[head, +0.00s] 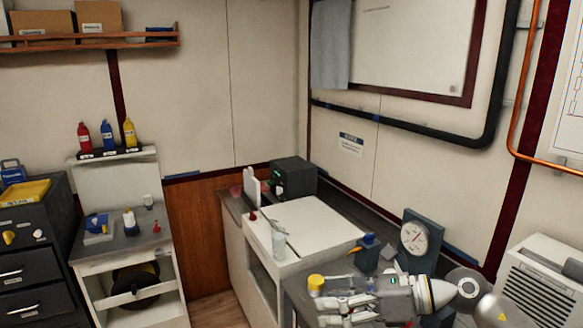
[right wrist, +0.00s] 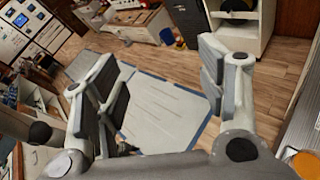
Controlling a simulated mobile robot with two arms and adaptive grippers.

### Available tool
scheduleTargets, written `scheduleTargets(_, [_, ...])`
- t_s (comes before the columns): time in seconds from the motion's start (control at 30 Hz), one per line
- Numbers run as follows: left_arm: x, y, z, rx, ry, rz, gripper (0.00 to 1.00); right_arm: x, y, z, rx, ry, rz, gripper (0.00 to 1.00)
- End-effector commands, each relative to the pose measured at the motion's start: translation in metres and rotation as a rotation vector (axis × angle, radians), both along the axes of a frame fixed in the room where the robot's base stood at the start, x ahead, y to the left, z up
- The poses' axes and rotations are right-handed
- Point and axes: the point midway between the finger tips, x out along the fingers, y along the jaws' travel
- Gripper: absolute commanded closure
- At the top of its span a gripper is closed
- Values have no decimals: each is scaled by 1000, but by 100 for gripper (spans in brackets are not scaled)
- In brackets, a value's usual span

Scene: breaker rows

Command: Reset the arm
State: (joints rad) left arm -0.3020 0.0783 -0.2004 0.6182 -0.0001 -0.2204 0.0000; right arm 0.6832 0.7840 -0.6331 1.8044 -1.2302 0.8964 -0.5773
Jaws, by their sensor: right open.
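My right arm reaches in from the lower right of the head view, low over the dark-topped bench. Its gripper (head: 332,310) points left there and holds nothing. In the right wrist view the same gripper (right wrist: 162,85) has its two grey-padded fingers wide apart, with only floor seen between them. My left arm and gripper are in neither view.
A round gauge (head: 414,236) and a yellow-capped jar (head: 316,284) are close to my right arm. A pale blue-edged floor area (right wrist: 165,110) looks mostly clear.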

Motion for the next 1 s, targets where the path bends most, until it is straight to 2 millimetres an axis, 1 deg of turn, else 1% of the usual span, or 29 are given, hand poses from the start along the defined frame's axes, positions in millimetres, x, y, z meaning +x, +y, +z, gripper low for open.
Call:
scheduleTargets(0.03, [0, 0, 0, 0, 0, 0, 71, -5, 15, 9, 122, 40, -29, 35])
scheduleTargets(0.1, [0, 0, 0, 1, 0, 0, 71, -6, 28, 27, 293, 101, -89, 35])
scheduleTargets(0.2, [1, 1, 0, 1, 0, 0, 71, -3, 32, 49, 531, 210, -188, 35])
scheduleTargets(0.27, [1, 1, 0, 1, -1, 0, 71, 0, 28, 58, 671, 286, -255, 35])
scheduleTargets(0.33, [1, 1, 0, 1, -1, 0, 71, 6, 18, 65, 828, 383, -342, 35])
scheduleTargets(0.4, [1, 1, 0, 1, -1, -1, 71, 12, 3, 64, 979, 487, -437, 35])
scheduleTargets(0.47, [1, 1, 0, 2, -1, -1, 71, 16, -12, 59, 1101, 580, -524, 35])
scheduleTargets(0.57, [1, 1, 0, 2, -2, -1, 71, 21, -42, 38, 1292, 745, -684, 35])
scheduleTargets(0.67, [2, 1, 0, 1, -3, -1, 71, 19, -71, 4, 1464, 917, -862, 35])
scheduleTargets(0.7, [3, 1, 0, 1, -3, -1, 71, 16, -82, -13, 1526, 990, -937, 35])
scheduleTargets(0.77, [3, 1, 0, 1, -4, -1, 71, 7, -98, -41, 1614, 1096, -1058, 35])
scheduleTargets(0.8, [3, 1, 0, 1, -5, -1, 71, -1, -108, -60, 1667, 1167, -1140, 35])
scheduleTargets(0.87, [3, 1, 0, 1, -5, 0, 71, -17, -120, -91, 1738, 1273, -1272, 35])
scheduleTargets(0.9, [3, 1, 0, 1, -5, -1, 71, -31, -126, -112, 1780, 1345, -1362, 35])
scheduleTargets(0.97, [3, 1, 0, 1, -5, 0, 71, -55, -134, -143, 1832, 1448, -1506, 35])
scheduleTargets(1.0, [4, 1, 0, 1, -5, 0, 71, -72, -137, -161, 1858, 1515, -1601, 35])
